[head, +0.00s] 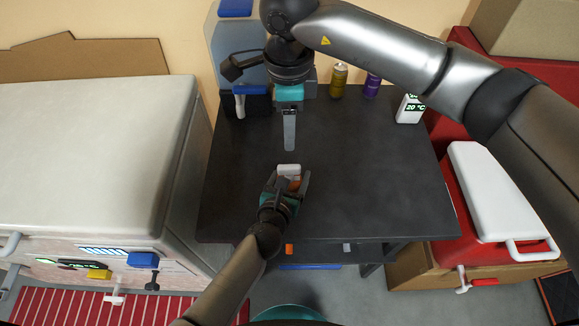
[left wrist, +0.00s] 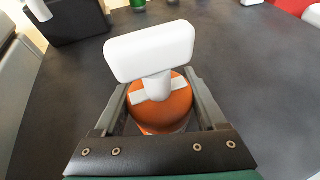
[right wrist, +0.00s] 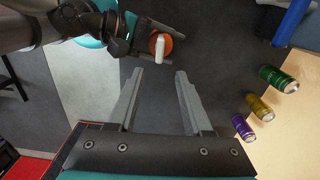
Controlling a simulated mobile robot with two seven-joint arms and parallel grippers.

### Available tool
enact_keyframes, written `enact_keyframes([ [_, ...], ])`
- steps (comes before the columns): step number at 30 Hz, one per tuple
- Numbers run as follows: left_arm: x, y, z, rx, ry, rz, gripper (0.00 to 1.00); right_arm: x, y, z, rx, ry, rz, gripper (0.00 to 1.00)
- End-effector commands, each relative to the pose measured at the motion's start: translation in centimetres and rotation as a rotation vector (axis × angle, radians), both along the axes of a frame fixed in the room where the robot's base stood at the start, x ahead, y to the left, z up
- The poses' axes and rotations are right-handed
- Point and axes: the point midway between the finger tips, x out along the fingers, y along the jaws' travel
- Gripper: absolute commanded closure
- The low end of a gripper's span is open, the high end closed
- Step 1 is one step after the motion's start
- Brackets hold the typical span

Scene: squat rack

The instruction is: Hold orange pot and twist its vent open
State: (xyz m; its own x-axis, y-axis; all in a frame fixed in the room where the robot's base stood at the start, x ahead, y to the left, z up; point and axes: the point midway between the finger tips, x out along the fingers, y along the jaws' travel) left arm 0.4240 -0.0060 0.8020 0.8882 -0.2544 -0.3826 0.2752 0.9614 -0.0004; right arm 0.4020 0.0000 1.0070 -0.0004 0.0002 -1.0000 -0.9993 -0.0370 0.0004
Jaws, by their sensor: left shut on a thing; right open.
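The small orange pot (head: 294,185) is on the dark table, with a white T-shaped vent handle (left wrist: 150,52) on top. The handle also shows in the head view (head: 288,170), and the pot shows in the right wrist view (right wrist: 168,42). My left gripper (head: 289,182) is shut on the pot, one finger on each side. The pot's lower part is hidden in the left wrist view. My right gripper (head: 289,146) is open and empty, above the table and beyond the pot. In the right wrist view its fingertips (right wrist: 160,72) are apart from the vent handle.
Cans, one yellow (head: 338,80) and one purple (head: 371,85), stand at the table's (head: 380,180) back edge. A white device (head: 410,108) stands at the back right. A water dispenser (head: 236,50) is at the back left. The table around the pot is clear.

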Motion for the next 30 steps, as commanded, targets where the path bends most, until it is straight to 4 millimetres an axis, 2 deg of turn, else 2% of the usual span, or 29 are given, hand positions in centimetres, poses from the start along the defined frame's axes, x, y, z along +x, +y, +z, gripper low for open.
enact_keyframes([
  [5,-0.1,0.0,-0.1,0.000,0.002,0.001,1.00,-0.1,0.0,-1.7,-0.003,0.003,-0.004,0.50],
  [21,0.0,0.0,-0.1,0.001,0.002,0.001,1.00,-0.1,0.0,-9.5,-0.002,0.002,-0.001,0.50],
  [30,0.0,0.0,-0.1,0.001,0.002,0.001,1.00,0.0,0.0,-11.6,0.000,0.000,0.000,0.50],
])
